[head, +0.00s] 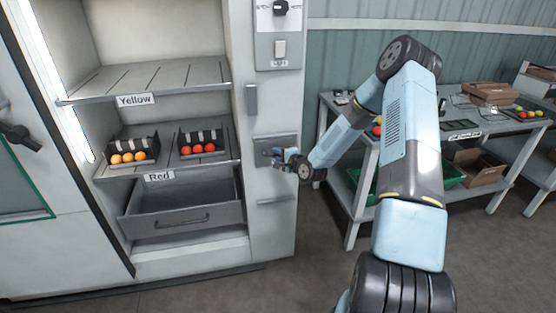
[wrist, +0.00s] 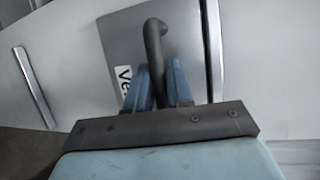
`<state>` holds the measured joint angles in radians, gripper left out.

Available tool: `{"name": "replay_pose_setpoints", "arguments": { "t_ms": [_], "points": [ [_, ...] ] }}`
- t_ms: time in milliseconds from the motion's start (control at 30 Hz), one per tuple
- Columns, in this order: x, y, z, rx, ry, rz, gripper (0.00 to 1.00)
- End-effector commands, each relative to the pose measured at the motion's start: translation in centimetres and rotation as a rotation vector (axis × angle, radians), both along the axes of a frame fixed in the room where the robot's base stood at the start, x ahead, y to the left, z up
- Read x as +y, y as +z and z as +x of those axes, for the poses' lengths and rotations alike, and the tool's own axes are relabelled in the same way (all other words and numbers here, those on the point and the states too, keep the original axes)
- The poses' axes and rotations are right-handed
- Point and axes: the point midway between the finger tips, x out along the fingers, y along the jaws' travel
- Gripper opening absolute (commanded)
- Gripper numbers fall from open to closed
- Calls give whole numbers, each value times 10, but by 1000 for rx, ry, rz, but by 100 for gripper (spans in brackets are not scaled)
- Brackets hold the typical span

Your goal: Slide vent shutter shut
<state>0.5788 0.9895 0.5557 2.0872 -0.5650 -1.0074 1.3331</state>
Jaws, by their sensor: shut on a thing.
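The vent shutter (head: 287,141) is a grey plate on the cabinet's right front post, below a grey vertical handle. In the wrist view the shutter plate (wrist: 134,42) shows a dark bent handle (wrist: 154,32) and a white label whose visible letters begin "Ve". My gripper (head: 276,155) is at the shutter in the head view. In the wrist view my blue fingers (wrist: 160,84) are on both sides of the handle's lower part, shut on it. The fingers hide part of the label and handle.
The cabinet has a Yellow shelf (head: 150,78), a Red shelf (head: 219,160) with two small boxes of tomatoes, and an open drawer (head: 183,217) below. A control panel (head: 278,45) with a knob and switch is above the shutter. A workbench (head: 352,120) stands behind my arm.

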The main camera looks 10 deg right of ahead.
Motion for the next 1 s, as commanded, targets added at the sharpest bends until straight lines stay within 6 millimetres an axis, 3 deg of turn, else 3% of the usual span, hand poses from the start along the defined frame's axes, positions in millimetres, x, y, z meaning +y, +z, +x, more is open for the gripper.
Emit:
{"name": "replay_pose_setpoints", "arguments": {
  "t_ms": [200, 233, 433, 767, 1000],
  "points": [
    [0, 4, 2, -12, 0, 1, 0],
    [0, 5, 2, -12, 0, 1, 23],
    [0, 3, 2, -9, 0, 1, 42],
    [-2, 3, -3, -5, 0, 1, 42],
    [-16, 8, -34, -4, -2, 0, 42]
  ]
}}
